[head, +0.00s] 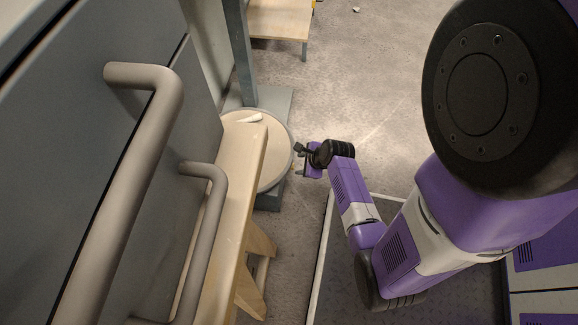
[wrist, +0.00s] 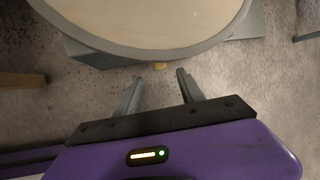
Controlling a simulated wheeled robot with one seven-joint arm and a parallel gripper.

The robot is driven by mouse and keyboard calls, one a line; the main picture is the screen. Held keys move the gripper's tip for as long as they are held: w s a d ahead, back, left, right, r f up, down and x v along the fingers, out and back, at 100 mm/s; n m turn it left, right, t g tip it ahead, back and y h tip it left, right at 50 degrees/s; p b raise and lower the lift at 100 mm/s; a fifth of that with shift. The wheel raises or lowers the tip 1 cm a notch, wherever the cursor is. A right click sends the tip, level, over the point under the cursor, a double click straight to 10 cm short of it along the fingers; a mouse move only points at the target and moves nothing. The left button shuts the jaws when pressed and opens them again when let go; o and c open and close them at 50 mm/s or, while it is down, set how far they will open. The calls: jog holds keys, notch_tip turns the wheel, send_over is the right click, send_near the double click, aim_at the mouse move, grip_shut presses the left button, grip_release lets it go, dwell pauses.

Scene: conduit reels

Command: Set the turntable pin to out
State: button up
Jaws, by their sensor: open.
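The turntable (head: 273,170) is a round, pale wooden disc with a grey rim, left of my gripper in the head view. It also fills the top of the wrist view (wrist: 150,20). In the head view my gripper (head: 302,161) is beside the disc's right edge.
A wooden bench (head: 232,220) stands close left of the turntable. A grey cabinet with large handles (head: 145,150) fills the left. A grey post (head: 240,50) rises behind the disc. A small wooden table (head: 280,20) stands farther back. Open floor (head: 380,90) lies beyond my arm.

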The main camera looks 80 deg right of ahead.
aim_at(293, 166)
jog(key=b+x, duration=0.4)
jog(key=x, duration=0.4)
jog(key=shift+b, duration=0.3)
grip_shut()
dwell(1.1)
